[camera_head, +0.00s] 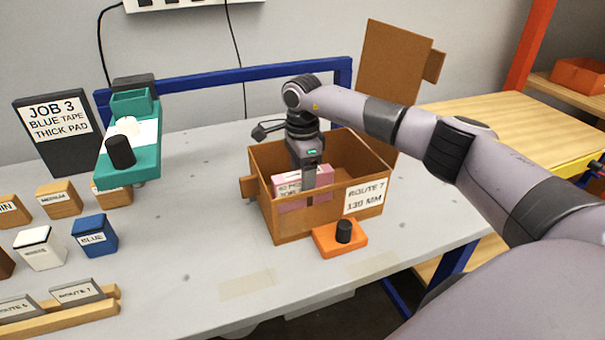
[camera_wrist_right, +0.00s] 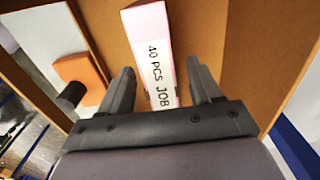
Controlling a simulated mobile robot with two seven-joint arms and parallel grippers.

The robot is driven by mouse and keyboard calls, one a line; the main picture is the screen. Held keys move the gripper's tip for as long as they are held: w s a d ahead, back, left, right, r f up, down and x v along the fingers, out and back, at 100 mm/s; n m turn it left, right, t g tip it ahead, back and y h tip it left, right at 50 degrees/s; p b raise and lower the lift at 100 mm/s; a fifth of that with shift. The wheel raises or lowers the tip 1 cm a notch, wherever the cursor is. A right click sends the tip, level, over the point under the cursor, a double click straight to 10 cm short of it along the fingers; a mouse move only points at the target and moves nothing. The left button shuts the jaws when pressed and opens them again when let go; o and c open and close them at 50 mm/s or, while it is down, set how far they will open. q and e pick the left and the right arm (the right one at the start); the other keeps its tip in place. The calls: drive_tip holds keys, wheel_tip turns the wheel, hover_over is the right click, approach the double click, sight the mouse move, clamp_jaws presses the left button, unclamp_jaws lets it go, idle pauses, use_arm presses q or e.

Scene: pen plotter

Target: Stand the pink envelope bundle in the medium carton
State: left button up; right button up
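The pink envelope bundle (camera_head: 289,188) is inside the open brown carton (camera_head: 283,225), whose front label reads "ROUTE 7 130 MM". The bundle looks upright, with its lower part hidden by the carton's front wall. In the right wrist view the bundle (camera_wrist_right: 147,22) shows a white label reading "40 PCS JOB". My right gripper (camera_head: 308,196) reaches down into the carton at the bundle. In the right wrist view its two fingers (camera_wrist_right: 160,78) are spread on either side of the bundle, with a visible gap at least on the right. My left gripper is out of view.
An orange block with a black knob (camera_head: 340,236) stands against the carton's front. A teal device (camera_head: 130,145), a "JOB 3" sign (camera_head: 55,130), several small labelled blocks and a wooden rack (camera_head: 65,312) are at left. The grey table (camera_head: 195,215) is clear between.

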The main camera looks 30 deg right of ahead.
wheel_tip(320, 180, up, 12)
drive_tip(key=shift+r, duration=0.15)
idle(0.4)
idle(0.5)
